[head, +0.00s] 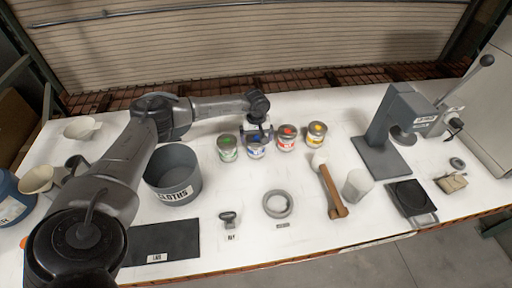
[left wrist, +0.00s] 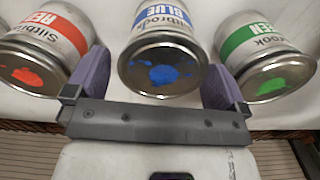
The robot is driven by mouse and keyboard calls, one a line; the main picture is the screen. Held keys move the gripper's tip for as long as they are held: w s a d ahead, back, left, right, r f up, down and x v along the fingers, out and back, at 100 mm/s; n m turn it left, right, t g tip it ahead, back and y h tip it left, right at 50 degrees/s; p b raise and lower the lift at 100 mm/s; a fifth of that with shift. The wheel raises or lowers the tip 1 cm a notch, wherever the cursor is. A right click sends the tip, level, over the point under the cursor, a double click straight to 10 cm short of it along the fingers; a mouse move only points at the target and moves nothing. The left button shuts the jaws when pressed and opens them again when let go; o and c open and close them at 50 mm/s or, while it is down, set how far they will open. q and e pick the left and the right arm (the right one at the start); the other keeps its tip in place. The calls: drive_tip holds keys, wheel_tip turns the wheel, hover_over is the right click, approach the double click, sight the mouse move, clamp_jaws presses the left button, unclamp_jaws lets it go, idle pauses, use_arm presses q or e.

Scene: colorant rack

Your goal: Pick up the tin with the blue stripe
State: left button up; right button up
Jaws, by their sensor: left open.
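The tin with the blue stripe (head: 256,152) stands on the white table in a row of tins, between the green-striped tin (head: 227,153) and the red-striped tin (head: 286,144). My left gripper (head: 259,133) is at the blue tin's far side. In the left wrist view, the blue tin (left wrist: 163,65) shows a blue-smeared lid and a "BLUE" label. It sits between the two purple pads of my open left gripper (left wrist: 158,75). Any contact with the pads cannot be told. My right gripper is not in view.
The red tin (left wrist: 35,60) and green tin (left wrist: 262,55) flank the pads closely. A yellow-striped tin (head: 316,134) ends the row. A grey bucket (head: 172,175) is left; a grey ring (head: 278,203) and a wooden-handled mallet (head: 331,190) are in front.

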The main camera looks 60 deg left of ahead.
use_arm(q)
drive_tip(key=shift+s+f, duration=0.15)
drive_tip(key=shift+f, duration=1.85)
drive_tip(key=shift+c, duration=0.4)
drive_tip(key=c, duration=1.2)
drive_tip(key=shift+c, duration=0.2)
drive_tip(key=shift+r, duration=0.2)
